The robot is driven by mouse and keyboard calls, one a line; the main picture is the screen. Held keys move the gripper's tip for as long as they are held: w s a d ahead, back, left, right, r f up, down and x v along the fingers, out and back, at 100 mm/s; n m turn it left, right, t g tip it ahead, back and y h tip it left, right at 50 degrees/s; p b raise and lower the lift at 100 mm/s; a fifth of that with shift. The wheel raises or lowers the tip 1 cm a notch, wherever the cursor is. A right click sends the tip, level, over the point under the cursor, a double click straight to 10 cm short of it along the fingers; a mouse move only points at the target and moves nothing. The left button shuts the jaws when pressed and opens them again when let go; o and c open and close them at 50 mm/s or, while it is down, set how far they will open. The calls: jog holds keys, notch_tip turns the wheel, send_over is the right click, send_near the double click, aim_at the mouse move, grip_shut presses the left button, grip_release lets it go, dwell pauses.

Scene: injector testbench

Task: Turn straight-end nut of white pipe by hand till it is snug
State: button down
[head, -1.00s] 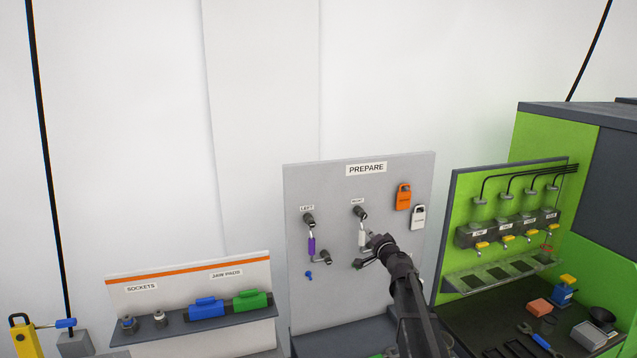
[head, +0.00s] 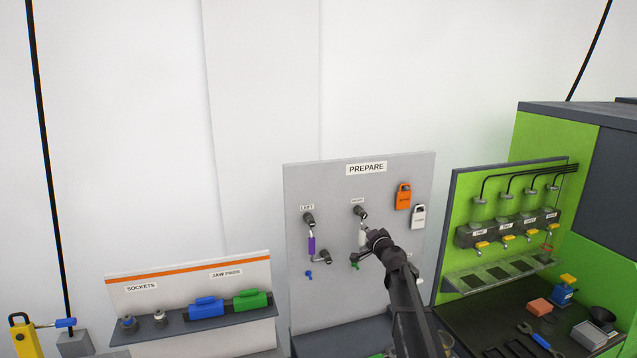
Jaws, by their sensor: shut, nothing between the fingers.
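The white pipe (head: 362,238) hangs under the RIGHT label on the grey PREPARE board, below a dark upper fitting (head: 360,211). My gripper (head: 364,254) is in front of the pipe's lower part and hides its lower end. The jaws are shut with nothing visible between them. The nuts are too small to tell apart, and I cannot tell whether my fingers touch one.
The purple pipe (head: 311,246) hangs at the LEFT position, with a blue piece (head: 309,274) below. A green piece (head: 354,266) shows under my gripper. Orange (head: 403,197) and white (head: 418,217) padlock-shaped tags hang to the right. The green testbench (head: 560,140) stands farther right.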

jog(key=shift+x, duration=1.85)
jog(key=shift+w+d+r+p, duration=0.1)
jog(key=shift+d+r+p, duration=0.1)
jog(key=shift+r+p, duration=0.2)
jog(key=shift+a+r+p, duration=0.35)
jog(key=shift+r+p, duration=0.35)
dwell(0.9)
jog(key=shift+s+a, duration=0.3)
jog(key=shift+a, duration=0.1)
dwell(0.3)
jog(key=v, duration=0.6)
dwell(0.5)
jog(key=shift+f, duration=0.1)
jog(key=shift+s+d+f+b, duration=0.2)
jog(key=shift+d+f+b, duration=0.1)
jog(key=shift+f+b, duration=0.2)
jog(key=shift+s+d+f+b, duration=0.15)
jog(key=shift+d+f+b, duration=0.15)
jog(key=shift+f+b, duration=0.2)
